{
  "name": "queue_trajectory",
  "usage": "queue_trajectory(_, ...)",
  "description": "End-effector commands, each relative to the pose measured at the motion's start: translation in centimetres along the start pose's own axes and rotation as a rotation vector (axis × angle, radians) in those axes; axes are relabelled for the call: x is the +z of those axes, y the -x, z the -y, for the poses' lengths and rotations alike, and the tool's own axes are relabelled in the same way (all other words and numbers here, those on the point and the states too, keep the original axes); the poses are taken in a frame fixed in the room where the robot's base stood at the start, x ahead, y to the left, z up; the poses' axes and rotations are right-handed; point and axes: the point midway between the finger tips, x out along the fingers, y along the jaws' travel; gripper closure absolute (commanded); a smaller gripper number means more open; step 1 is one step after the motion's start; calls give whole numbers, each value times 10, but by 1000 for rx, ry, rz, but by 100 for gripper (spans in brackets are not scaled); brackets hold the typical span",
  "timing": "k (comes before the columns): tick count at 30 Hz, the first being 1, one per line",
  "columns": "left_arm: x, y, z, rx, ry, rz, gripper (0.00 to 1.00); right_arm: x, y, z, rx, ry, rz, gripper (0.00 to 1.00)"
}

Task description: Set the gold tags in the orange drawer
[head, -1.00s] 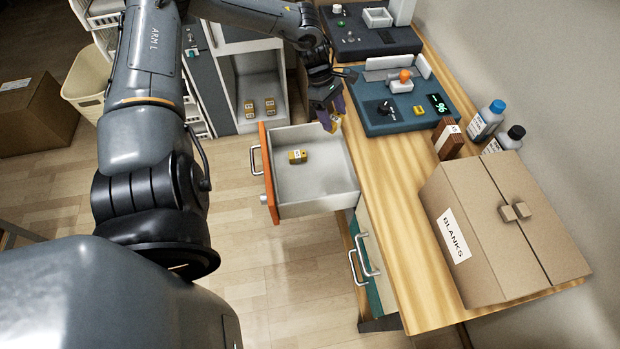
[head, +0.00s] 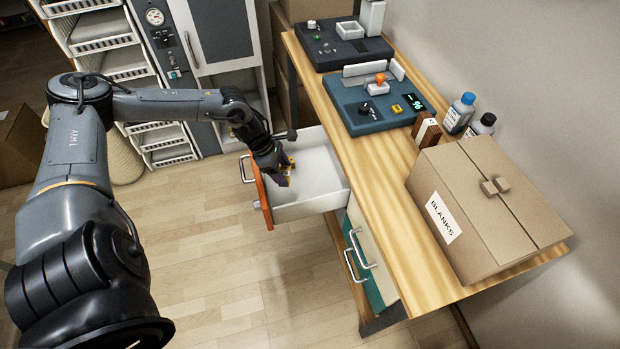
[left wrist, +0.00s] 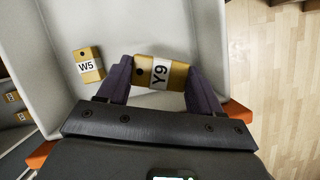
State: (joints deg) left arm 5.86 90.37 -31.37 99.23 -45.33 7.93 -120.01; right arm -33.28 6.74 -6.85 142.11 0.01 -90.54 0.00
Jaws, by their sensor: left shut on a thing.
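The orange drawer is pulled out; its orange front (head: 264,200) and pale inside (head: 318,178) show in the head view. My left gripper (head: 281,178) reaches over the drawer close behind its front. In the left wrist view it is shut on a gold tag marked Y9 (left wrist: 145,71), held between its fingertips (left wrist: 158,75). A second gold tag marked W5 (left wrist: 88,66) lies on the drawer floor, left of the held tag. Whether the held tag touches the floor I cannot tell. My right gripper is not in view.
More gold tags (left wrist: 13,97) sit on a shelf at the wrist view's left edge. The wooden bench (head: 385,210) holds a teal press (head: 372,112), bottles (head: 459,113) and a BLANKS carton (head: 480,205). A white cabinet (head: 222,30) stands behind the drawer.

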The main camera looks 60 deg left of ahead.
Motion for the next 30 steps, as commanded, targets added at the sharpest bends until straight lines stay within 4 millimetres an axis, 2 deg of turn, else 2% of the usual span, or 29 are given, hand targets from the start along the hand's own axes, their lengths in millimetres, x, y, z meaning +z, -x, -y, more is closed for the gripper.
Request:
queue_trajectory(1, 11, -4, 1, -1, -3, 9, 67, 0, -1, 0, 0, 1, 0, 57)
queue_trajectory(3, 19, -6, 2, -1, -7, 9, 67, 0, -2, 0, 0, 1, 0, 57)
queue_trajectory(8, 28, -8, 1, -3, -8, 2, 67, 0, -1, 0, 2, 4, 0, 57)
queue_trajectory(11, 27, -16, 0, -5, -7, 1, 67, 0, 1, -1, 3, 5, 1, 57)
queue_trajectory(18, 13, -49, 0, -6, -6, -1, 67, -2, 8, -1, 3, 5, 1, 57)
queue_trajectory(26, 5, -67, 0, -5, -8, -1, 67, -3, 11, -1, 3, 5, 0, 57)
queue_trajectory(30, -1, -83, 0, -6, -6, 0, 67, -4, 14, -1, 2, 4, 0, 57)
